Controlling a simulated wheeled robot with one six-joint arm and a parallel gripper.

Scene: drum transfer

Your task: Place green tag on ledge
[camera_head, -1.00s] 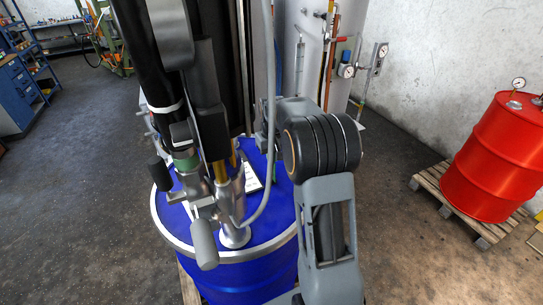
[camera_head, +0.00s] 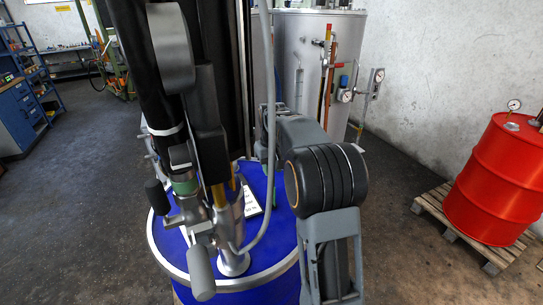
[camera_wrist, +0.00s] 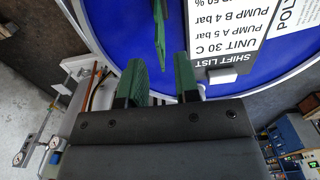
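A thin dark green strip (camera_wrist: 160,35), perhaps the green tag seen nearly edge-on, shows over the blue drum top in the wrist view. My gripper (camera_wrist: 160,78) has two green-faced fingers standing apart, with the strip in line with the gap and farther out. I see nothing held between them, and cannot tell how far off the strip is. In the head view my gripper is mostly hidden behind my arm and the pump; a small green patch (camera_head: 252,170) shows there, too small to identify. I cannot make out a ledge for certain.
The blue drum (camera_head: 182,240) has a steel rim, a pump fitting (camera_head: 232,262) and a hose crossing in front. A white shift list (camera_wrist: 225,45) lies on its top. A steel tank (camera_head: 300,60) with pipes and gauges stands behind. A red drum (camera_head: 497,180) sits on a pallet at right.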

